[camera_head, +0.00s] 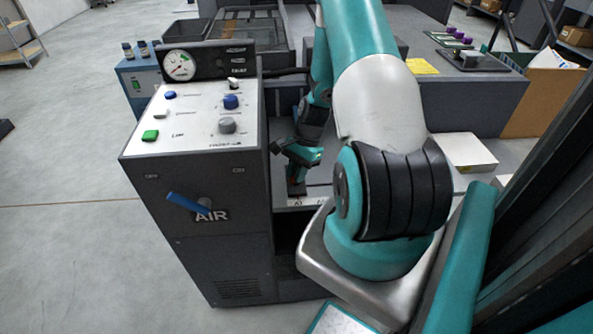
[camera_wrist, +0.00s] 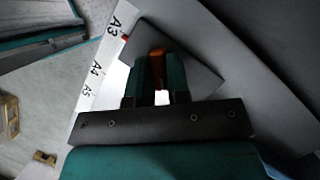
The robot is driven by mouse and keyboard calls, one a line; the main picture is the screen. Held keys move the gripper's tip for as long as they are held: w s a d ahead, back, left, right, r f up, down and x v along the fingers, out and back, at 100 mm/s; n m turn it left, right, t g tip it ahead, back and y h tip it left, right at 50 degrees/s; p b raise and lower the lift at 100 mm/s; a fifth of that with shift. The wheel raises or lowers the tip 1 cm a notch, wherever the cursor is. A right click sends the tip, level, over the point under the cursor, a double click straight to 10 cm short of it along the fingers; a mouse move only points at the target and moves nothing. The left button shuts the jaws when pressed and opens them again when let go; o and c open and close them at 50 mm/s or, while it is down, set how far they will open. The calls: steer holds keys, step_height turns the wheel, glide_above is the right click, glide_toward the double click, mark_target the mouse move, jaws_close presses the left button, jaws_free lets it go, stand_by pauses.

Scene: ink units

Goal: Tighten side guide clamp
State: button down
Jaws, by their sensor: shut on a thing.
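In the wrist view my gripper (camera_wrist: 160,80) has its two teal fingers closed on a small orange part, the clamp (camera_wrist: 157,63), which shows between them. The clamp sits on a dark grey plate, the side guide (camera_wrist: 195,65), beside a white scale strip (camera_wrist: 98,65) marked A3, A4 and A5. In the head view my gripper (camera_head: 297,163) reaches down into the feed area behind the control cabinet. The dark side guide (camera_head: 296,188) shows just below it there. The fingers hide part of the clamp, and I cannot tell how tight it is.
The control cabinet (camera_head: 195,200) with buttons, a gauge (camera_head: 179,66) and a blue AIR lever (camera_head: 187,203) stands close to the left of my gripper. A grey machine body (camera_head: 470,100) lies beyond my arm. A white paper stack (camera_head: 468,152) is at right.

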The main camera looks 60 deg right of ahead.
steer(key=c, duration=1.1)
jaws_free()
steer(key=v, duration=1.7)
steer(key=shift+d+r+p, duration=0.15)
steer(key=shift+r+p, duration=0.05)
steer(key=shift+p, duration=0.1)
